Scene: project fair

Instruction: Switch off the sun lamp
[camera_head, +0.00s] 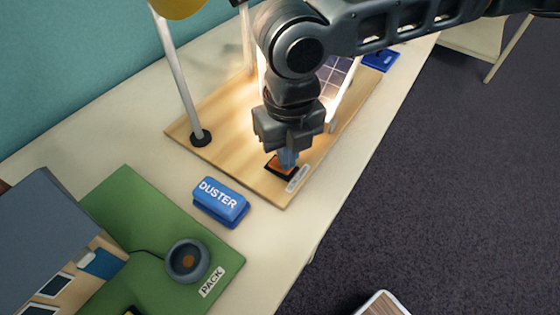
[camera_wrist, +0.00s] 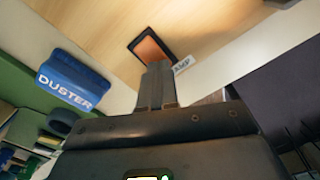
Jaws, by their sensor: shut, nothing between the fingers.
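The sun lamp has a yellow shade (camera_head: 178,8), cut off by the top edge, on a pale pole (camera_head: 176,75) fixed to a wooden board (camera_head: 205,115). Bright light falls on the board around the panel. The switch (camera_head: 272,168) is an orange rocker in a black frame near the board's front corner; the wrist view shows it too (camera_wrist: 150,47). A small white label lies beside it. My gripper (camera_head: 287,163) points down with its fingers shut and empty. Its tips are at the rocker and hide part of it. I cannot tell whether they touch it.
A solar panel (camera_head: 337,76) stands on the board, partly behind my arm. A blue duster (camera_head: 220,203) lies left of the board's front corner. A green board (camera_head: 130,190) carries a model house and a round grey-blue part (camera_head: 187,262). Dark floor lies right of the table.

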